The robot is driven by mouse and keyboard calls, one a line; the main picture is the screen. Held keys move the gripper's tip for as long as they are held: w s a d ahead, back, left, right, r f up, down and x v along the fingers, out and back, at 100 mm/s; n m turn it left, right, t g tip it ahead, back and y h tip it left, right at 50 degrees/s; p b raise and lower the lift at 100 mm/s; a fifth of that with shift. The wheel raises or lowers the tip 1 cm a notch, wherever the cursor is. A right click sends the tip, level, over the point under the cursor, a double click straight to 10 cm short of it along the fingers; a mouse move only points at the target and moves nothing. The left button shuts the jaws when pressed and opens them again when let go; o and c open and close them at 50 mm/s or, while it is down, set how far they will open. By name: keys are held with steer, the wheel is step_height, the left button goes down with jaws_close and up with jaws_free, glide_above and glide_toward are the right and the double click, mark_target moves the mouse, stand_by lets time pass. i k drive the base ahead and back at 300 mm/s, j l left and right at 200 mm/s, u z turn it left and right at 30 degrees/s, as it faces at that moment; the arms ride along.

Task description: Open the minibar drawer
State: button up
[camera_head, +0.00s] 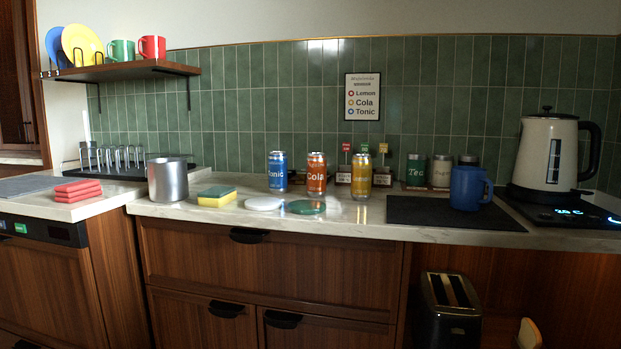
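A wide wooden drawer front (270,268) sits under the counter in the head view and is closed flush. It has a dark cup handle (249,235) near its top edge. Below it are two closed wooden fronts, the left one (195,322) with a dark handle (226,309) and the right one (325,335) with a dark handle (282,319). No readable label shows which front is the minibar drawer. My gripper is not in view.
The counter (365,228) holds a pot (168,180), a sponge (216,196), several cans, a blue mug (470,188) and a kettle (549,150). A toaster-like appliance (450,318) stands low at the right, beside the drawers. Nothing visibly blocks the wide drawer's front.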

mark_target(345, 277)
steer(key=i+j, duration=1.1)
steer(key=i, duration=0.15)
steer(key=l+u, duration=0.15)
steer(key=l, duration=0.25)
steer(key=k+l+u, duration=0.2)
steer(key=l, duration=0.15)
steer(key=l+u, duration=0.15)
steer(key=l, duration=0.25)
